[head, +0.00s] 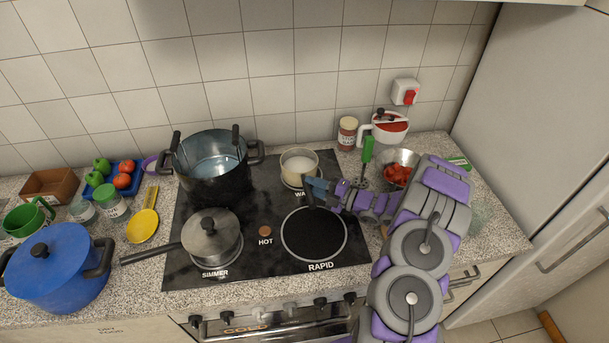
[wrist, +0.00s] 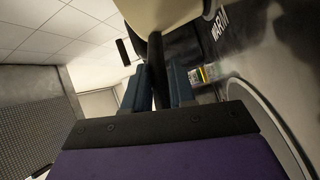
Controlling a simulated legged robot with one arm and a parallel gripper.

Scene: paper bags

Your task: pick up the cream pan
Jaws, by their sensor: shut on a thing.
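The cream pan (head: 299,163) is a small round pan with light contents, on the WARM ring at the back right of the black hob. Its cream side also shows at the top of the wrist view (wrist: 165,12). My gripper (head: 313,188) reaches in from the right, at the near right side of the pan. In the wrist view my gripper's two blue-grey fingers (wrist: 155,88) are shut on the dark handle (wrist: 156,55) that runs from the pan between them. I cannot tell whether the pan touches the hob.
A tall black pot (head: 212,170) stands left of the cream pan. A lidded grey saucepan (head: 212,236) sits on the SIMMER ring. The RAPID ring (head: 314,234) is bare. A metal bowl of red food (head: 399,170) and a red-topped white pot (head: 385,129) stand to the right.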

